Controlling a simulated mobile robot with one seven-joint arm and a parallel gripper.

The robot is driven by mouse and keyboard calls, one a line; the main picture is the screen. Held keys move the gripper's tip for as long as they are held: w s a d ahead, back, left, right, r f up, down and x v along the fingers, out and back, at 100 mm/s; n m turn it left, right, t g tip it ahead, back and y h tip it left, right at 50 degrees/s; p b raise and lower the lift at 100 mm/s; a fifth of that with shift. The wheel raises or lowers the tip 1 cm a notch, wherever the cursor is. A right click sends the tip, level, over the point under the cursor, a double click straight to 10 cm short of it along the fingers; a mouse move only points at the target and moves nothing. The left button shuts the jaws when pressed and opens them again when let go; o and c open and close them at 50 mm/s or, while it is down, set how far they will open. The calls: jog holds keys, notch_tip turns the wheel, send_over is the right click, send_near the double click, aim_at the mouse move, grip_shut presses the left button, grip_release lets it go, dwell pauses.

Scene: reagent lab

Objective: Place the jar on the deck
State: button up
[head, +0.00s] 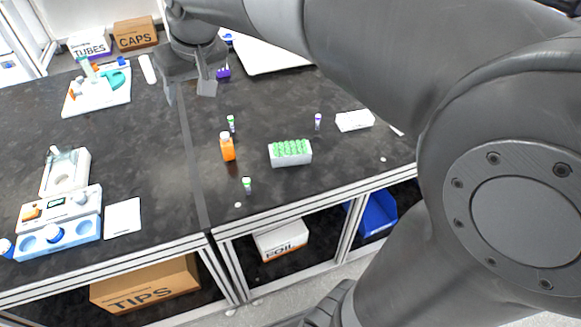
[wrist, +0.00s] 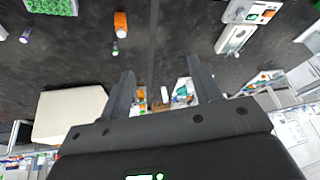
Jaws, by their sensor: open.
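Another blue-lidded item (head: 5,245) shows at the left picture edge. Which surface counts as the deck is not clear; the block adjoins a white device with a small screen (head: 86,195). My gripper (head: 190,92) is open and empty above the back middle of the bench, far from the jar. Its two spread fingers (wrist: 161,85) also show in the wrist view with nothing between them.
An orange bottle (head: 228,147), a green-capped tube rack (head: 290,154) and several small vials stand on the right bench section. A white tray with tools (head: 101,98) lies at the back left.

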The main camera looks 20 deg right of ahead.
jog(key=s+d+f+m+h, duration=0.1)
jog(key=s+d+f, duration=0.3)
jog(key=s, duration=0.5)
jog(key=s+d+f+m+t+h, duration=0.1)
jog(key=s+d+f, duration=0.3)
jog(key=s+d, duration=0.5)
jog(key=shift+s+d+f+m, duration=0.15)
jog(key=shift+s+d+m, duration=0.05)
jog(key=shift+s+m, duration=0.6)
